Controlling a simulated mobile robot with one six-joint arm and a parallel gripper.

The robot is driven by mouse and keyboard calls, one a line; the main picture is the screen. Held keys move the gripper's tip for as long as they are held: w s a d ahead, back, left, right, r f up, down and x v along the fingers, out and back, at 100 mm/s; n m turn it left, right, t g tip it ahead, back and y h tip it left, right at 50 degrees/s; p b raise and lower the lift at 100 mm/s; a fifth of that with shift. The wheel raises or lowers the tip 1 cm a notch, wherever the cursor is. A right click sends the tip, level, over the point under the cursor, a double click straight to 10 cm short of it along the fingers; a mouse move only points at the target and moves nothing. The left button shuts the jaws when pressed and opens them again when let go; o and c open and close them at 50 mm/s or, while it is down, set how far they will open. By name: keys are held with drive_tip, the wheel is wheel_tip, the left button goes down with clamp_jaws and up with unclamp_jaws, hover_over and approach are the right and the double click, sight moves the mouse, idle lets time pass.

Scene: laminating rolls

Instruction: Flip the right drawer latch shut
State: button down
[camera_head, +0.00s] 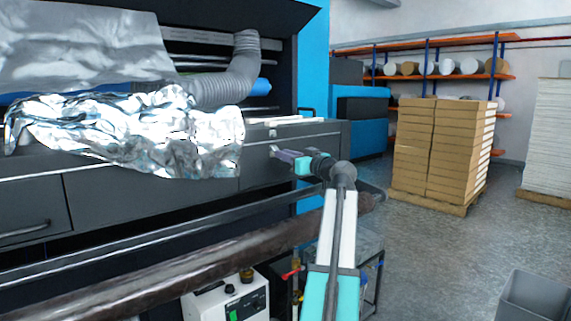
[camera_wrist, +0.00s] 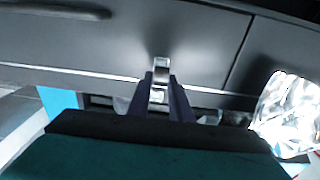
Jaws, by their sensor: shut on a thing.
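The right drawer latch (camera_wrist: 160,68) is a small bright metal piece on the dark grey drawer front (camera_wrist: 195,45). In the wrist view it stands between the two dark fingers of my gripper (camera_wrist: 161,92), which are shut on it. In the head view my gripper (camera_head: 277,153) reaches left to the right-hand drawer front (camera_head: 256,172), with its fingertips at the panel. The latch is mostly hidden there by the fingers. I cannot tell the latch's exact angle.
Crumpled silver foil (camera_head: 180,135) hangs over the machine's edge left of my gripper. A dark roll (camera_head: 215,255) runs below the drawers. A white box (camera_head: 228,299) stands under it. Stacked cartons (camera_head: 440,150) and a grey bin (camera_head: 535,302) are at right, with open floor between.

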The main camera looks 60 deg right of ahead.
drive_tip(key=shift+w+f+t+b, duration=0.1)
drive_tip(key=shift+f+t+b, duration=0.55)
drive_tip(key=shift+b, duration=2)
drive_tip(key=shift+r+t+h+b, duration=0.1)
drive_tip(key=shift+t+h+b, duration=0.3)
drive_tip(key=shift+b, duration=0.9)
drive_tip(key=c, duration=1.6)
unclamp_jaws()
drive_tip(key=p+v, duration=0.1)
drive_tip(key=v, duration=1.2)
drive_tip(key=shift+s, duration=0.35)
